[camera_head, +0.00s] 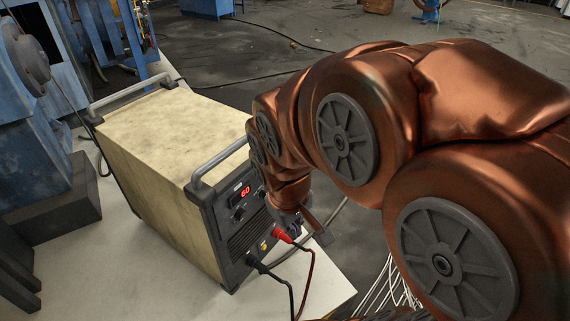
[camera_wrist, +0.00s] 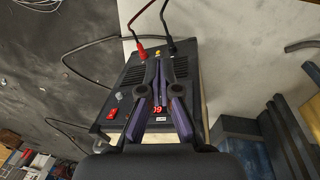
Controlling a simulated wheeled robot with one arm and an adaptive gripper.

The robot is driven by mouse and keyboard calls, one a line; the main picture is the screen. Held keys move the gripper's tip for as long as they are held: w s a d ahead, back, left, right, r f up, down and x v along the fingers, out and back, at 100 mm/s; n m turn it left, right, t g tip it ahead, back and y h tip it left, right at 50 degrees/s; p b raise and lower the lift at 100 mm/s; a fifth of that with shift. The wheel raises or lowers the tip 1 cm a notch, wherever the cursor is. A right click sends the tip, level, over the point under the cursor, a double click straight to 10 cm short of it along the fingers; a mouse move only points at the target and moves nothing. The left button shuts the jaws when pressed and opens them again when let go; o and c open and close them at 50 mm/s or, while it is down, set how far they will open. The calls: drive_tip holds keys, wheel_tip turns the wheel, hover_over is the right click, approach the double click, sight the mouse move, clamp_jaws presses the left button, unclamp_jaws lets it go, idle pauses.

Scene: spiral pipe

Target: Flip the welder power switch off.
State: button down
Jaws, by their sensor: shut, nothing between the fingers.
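The welder (camera_head: 165,145) is a beige box with a dark front panel and two grey handles, standing on a pale tabletop. Its red display (camera_head: 245,191) is lit and reads 60. In the wrist view the panel appears upside down, with the display (camera_wrist: 157,109) partly between my fingers. A red power switch (camera_wrist: 112,114) sits on the panel left of the display; my arm hides it in the head view. My gripper (camera_wrist: 160,62) is shut and empty in front of the panel, its tips toward the cable side, away from the switch. Contact with the panel cannot be told.
A red plug (camera_head: 282,235) and a black plug (camera_head: 253,260) stick out of the panel's lower part, with cables hanging toward the table edge. Blue machinery (camera_head: 40,150) stands left of the welder. Open floor lies behind.

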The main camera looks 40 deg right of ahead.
drive_tip(key=w+d+f+n+t+h+b, duration=0.2)
drive_tip(key=w+d+f+n+t+b, duration=0.15)
drive_tip(key=w+d, duration=0.9)
drive_tip(key=w+d+f+n+t+h+b, duration=0.25)
drive_tip(key=w+d+n+t+b, duration=0.25)
drive_tip(key=w+d, duration=0.8)
drive_tip(key=d+f+n+t+y+b, duration=0.3)
drive_tip(key=f+n+t+y+b, duration=0.45)
drive_tip(key=f+n, duration=0.3)
drive_tip(key=s+a+f+n+t+y+b, duration=0.1)
drive_tip(key=s+f+n+y, duration=0.1)
drive_tip(key=s+y, duration=0.3)
drive_tip(key=shift+s+a+t, duration=0.25)
drive_tip(key=shift+a+t, duration=0.05)
drive_tip(key=x, duration=1.4)
drive_tip(key=shift+a, duration=0.1)
